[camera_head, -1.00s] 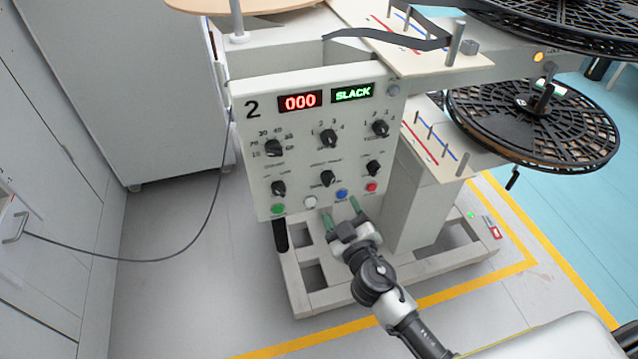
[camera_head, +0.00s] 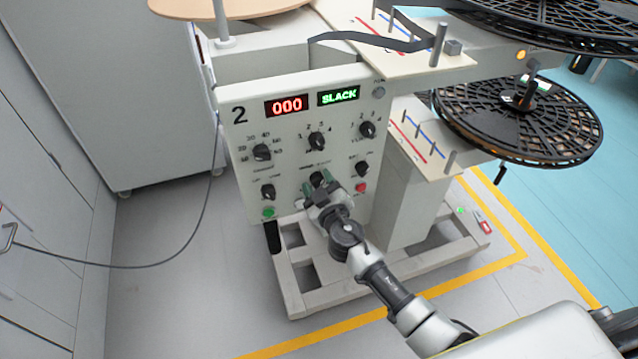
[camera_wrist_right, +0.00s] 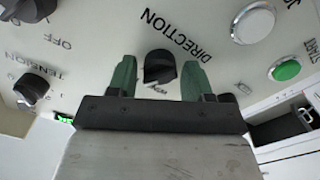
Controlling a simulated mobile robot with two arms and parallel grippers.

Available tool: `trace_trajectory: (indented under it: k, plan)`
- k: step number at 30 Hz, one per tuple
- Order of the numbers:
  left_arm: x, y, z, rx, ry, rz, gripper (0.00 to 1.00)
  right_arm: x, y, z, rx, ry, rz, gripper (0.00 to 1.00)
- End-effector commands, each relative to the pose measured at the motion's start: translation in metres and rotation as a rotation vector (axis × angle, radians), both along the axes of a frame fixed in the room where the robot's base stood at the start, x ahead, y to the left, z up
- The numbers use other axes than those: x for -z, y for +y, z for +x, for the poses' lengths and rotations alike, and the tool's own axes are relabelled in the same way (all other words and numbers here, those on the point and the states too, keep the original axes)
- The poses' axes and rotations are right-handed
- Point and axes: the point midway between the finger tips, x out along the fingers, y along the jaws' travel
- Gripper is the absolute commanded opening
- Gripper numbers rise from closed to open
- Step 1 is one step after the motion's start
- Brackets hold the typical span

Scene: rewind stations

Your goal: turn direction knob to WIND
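The direction knob (camera_head: 317,178) is a black knob in the lower middle of the station 2 panel (camera_head: 345,225), partly hidden by my right gripper in the head view. In the right wrist view the knob (camera_wrist_right: 159,67) shows beside the word DIRECTION; a small label near it is partly covered. My right gripper (camera_head: 318,184) is at the panel, its two green fingers on either side of the knob. In the wrist view the gripper (camera_wrist_right: 159,78) is open, with gaps between the fingers and the knob. My left gripper is not in view.
The panel displays read 000 in red (camera_head: 287,106) and SLACK in green (camera_head: 339,96). Other black knobs surround the direction knob, including the tension knob (camera_wrist_right: 31,88). A white button (camera_wrist_right: 254,22) and a green button (camera_wrist_right: 286,69) are close by. Black reels (camera_head: 520,118) stand at right.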

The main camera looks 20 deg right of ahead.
Motion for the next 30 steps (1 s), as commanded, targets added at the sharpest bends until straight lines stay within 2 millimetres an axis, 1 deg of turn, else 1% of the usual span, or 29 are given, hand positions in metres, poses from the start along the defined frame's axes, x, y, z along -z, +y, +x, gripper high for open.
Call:
trace_trajectory:
  k: [1, 6, 7, 13, 17, 23, 30]
  plan:
    - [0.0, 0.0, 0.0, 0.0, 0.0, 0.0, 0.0, 0.0, 0.0, 0.0, 0.0, 0.0, 0.0, 0.42]
    - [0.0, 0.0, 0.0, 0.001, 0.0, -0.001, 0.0, 0.0, 0.0, 0.0, 0.0, 0.0, 0.0, 0.16]
    - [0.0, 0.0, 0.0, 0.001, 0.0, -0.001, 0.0, 0.0, 0.0, 0.0, 0.0, 0.0, 0.0, 0.13]
    - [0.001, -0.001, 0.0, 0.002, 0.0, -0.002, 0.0, 0.0, 0.0, 0.0, 0.0, 0.0, -0.014, 0.13]
    - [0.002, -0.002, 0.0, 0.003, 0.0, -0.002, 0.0, 0.001, 0.0, 0.0, -0.001, -0.003, -0.053, 0.13]
    - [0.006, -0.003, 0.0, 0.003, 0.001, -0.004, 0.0, 0.001, 0.001, 0.0, -0.002, -0.009, -0.175, 0.13]
    - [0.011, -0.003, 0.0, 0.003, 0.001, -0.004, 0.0, 0.001, 0.001, 0.0, -0.002, -0.016, -0.392, 0.13]
